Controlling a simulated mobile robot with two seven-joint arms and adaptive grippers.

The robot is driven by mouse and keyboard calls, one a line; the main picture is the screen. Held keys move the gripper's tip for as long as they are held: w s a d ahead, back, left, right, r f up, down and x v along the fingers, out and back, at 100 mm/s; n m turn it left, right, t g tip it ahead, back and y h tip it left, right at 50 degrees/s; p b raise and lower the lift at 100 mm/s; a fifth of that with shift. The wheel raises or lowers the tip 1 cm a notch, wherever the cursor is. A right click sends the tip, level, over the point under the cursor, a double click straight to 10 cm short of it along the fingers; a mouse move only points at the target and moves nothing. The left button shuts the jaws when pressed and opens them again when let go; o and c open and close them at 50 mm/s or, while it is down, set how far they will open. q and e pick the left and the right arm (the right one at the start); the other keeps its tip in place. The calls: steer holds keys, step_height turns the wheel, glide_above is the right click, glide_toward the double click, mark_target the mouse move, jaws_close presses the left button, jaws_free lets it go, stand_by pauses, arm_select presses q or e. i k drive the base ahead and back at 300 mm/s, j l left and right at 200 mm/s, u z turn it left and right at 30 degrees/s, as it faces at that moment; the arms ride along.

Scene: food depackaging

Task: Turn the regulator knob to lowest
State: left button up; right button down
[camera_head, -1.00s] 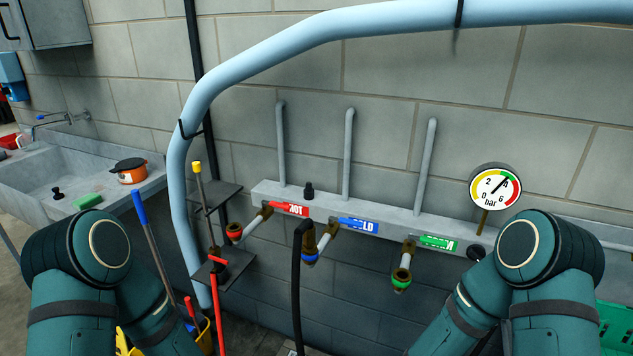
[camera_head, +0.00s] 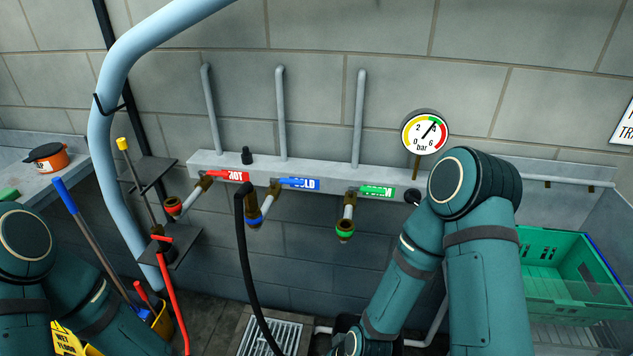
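A round pressure gauge (camera_head: 425,133) marked in bar stands above the right end of the grey wall manifold (camera_head: 330,182). Its needle points up and right, near 4. Below it, a dark round knob (camera_head: 412,196) sits on the manifold's front, partly hidden by my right arm. A small black knob (camera_head: 247,156) stands on top of the manifold to the left; I cannot tell which knob is the regulator. My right arm bends down in front of the manifold's right end, and my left arm is at the lower left. Neither gripper shows in the picture.
Red, blue and green labelled valves (camera_head: 376,191) hang along the manifold. A black hose (camera_head: 245,260) drops from the blue one. A light blue pipe (camera_head: 110,110) and tool handles stand left. A green crate (camera_head: 565,240) is at the right, and a floor drain (camera_head: 270,335) lies below.

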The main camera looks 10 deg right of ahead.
mark_target(413, 196)
steer(key=z, duration=1.05)
